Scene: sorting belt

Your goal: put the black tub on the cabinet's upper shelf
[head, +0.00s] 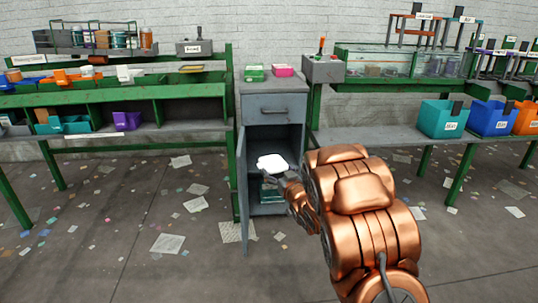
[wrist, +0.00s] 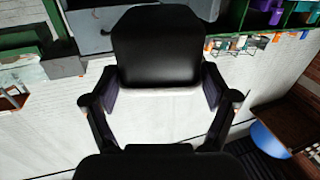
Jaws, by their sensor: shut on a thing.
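The black tub (wrist: 156,45) is between the two fingers of my gripper (wrist: 160,92) in the wrist view. The fingers press on its two sides, and a pale strip shows along its near edge. In the head view a bright white surface (head: 272,162) shows at the end of my gripper (head: 284,178), in front of the cabinet opening; it looks like part of the held thing. The grey cabinet (head: 272,84) has a shut drawer above an open compartment, with its door (head: 243,195) swung open at the left. My arm and the held thing hide much of the inside, including the shelf.
A teal item (head: 267,193) stands low inside the cabinet. Green and pink boxes (head: 284,71) lie on its top. Green-framed benches (head: 130,96) flank it. Coloured bins (head: 443,119) stand at the right. The floor is open but littered with paper.

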